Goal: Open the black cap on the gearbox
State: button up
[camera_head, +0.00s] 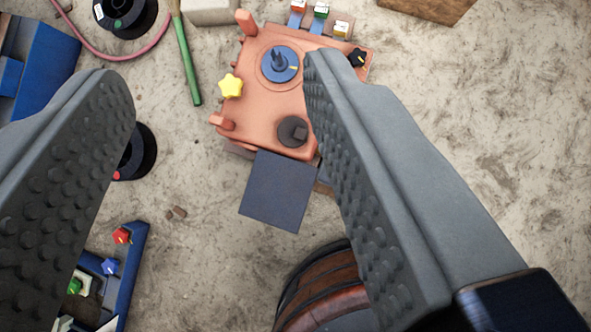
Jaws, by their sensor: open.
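The salmon-orange gearbox (262,112) sits at the top centre, beyond my fingers. A black star-shaped cap (357,57) is at its upper right corner, just right of my right fingertip. A dark round cap with a square raised block (293,131) is near its lower edge. A yellow star-shaped cap (231,86) is at its left side, and a blue round dial with a dark handle (279,64) is near its top. My gripper (213,78) is open and empty. Its right finger hides part of the gearbox's right side.
A dark blue square plate (278,190) adjoins the gearbox below. A wooden barrel (322,290) stands at the bottom. A blue tray (134,272) with coloured knobs is lower left. A green-handled tool (187,62) lies left of the gearbox. The floor at right is clear.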

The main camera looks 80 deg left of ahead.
jog(key=w+f+m+g, duration=0.1)
jog(key=w+f+g, duration=0.15)
jog(key=f, duration=0.55)
jog(key=w+f+m+g, duration=0.1)
jog(key=w+f+g, duration=0.15)
jog(key=f, duration=0.45)
jog(key=m+g, duration=0.2)
jog(key=g, duration=0.2)
send_near(300, 133)
notch_tip(300, 133, down, 9)
jog(key=shift+w+r, duration=0.1)
jog(key=shift+r, duration=0.05)
grip_shut()
